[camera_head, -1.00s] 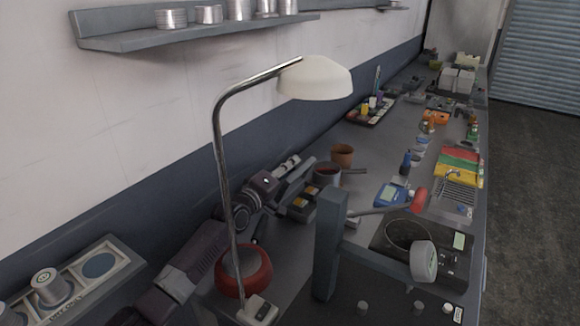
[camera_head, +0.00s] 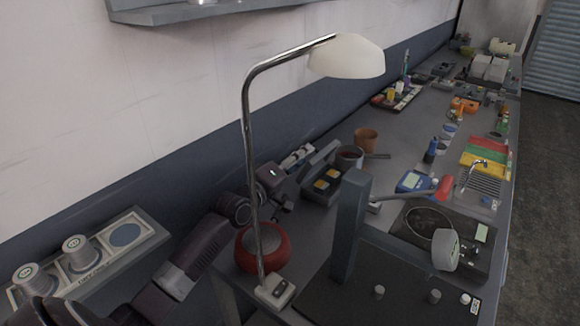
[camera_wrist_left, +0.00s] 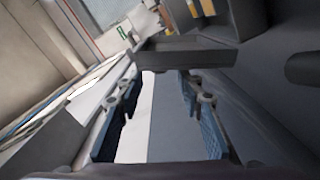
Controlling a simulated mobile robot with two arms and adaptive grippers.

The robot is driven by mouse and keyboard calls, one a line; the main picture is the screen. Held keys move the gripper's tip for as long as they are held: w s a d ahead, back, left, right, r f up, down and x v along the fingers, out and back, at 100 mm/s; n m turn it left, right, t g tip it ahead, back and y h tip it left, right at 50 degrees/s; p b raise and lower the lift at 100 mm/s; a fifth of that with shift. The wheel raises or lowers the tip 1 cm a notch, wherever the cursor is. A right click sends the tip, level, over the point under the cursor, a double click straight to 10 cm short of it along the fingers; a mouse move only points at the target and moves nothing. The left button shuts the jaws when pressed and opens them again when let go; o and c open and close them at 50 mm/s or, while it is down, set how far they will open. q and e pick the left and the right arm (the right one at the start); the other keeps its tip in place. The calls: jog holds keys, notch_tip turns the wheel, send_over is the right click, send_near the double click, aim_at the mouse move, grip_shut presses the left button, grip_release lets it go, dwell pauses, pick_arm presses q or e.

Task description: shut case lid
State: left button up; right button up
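The small dark case (camera_head: 321,190) stands on the bench behind the grey post, with yellow-topped items inside. Its grey lid (camera_head: 320,157) stands raised on the wall side, so the case is open. My left gripper (camera_head: 284,203) is just left of the case, partly behind the lamp stem; it does not appear to touch the lid. In the left wrist view, the left gripper (camera_wrist_left: 158,84) has its blue-padded fingers apart with nothing between them. The dark case (camera_wrist_left: 187,50) lies beyond the fingertips there, with yellow pieces at the top. My right gripper is not in view.
The desk lamp (camera_head: 262,170) with a red base stands in front of my left arm. A grey post (camera_head: 349,225) rises right of the case. A dark mug (camera_head: 349,158) and brown pot (camera_head: 366,139) stand behind it. A cup rack (camera_head: 85,262) is at left.

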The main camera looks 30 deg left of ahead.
pick_arm(q)
jog(key=shift+s+a, duration=0.15)
jog(key=shift+s, duration=1.35)
jog(key=shift+s+a, duration=0.1)
jog(key=shift+s, duration=1.35)
